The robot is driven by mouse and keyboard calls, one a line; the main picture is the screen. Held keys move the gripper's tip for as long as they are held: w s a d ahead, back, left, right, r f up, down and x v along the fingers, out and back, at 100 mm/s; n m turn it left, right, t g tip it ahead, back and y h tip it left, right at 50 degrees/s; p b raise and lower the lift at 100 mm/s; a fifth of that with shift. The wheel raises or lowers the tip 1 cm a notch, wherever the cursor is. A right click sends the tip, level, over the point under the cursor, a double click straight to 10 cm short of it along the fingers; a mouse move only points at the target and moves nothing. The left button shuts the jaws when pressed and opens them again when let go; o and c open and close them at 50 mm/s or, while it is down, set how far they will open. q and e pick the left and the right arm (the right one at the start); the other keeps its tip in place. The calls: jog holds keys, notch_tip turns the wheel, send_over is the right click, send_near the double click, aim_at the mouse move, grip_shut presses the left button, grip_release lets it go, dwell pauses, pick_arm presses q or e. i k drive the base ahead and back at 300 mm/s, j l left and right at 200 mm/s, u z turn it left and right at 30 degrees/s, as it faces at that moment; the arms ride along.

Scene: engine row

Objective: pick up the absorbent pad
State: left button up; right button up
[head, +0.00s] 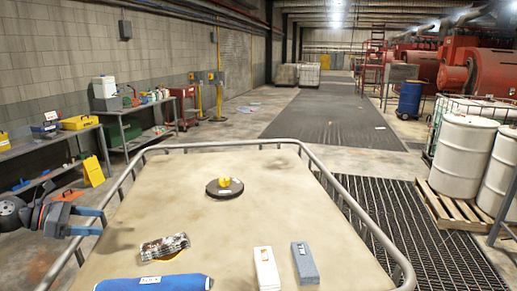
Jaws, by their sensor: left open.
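A flat grey item (304,263) with a small label and a similar white item (266,268) lie side by side near the front of the railed tabletop (215,225). A blue roll-like item (153,284) lies at the front left, cut off by the picture's lower edge. I cannot tell for certain which of these is the absorbent pad; the grey and white ones look most like folded pads. My left gripper (103,222) is open and empty at the table's left rail, well left of all of them. My right gripper is not in view.
A metal part (165,246) on an orange disc lies between the left gripper and the white item. A dark disc (224,188) with a yellow piece on top sits farther back. A raised metal rail (345,205) edges the table.

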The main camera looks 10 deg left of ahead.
aim_at(163, 247)
jog(key=k+j, duration=0.1)
jog(key=k, duration=0.9)
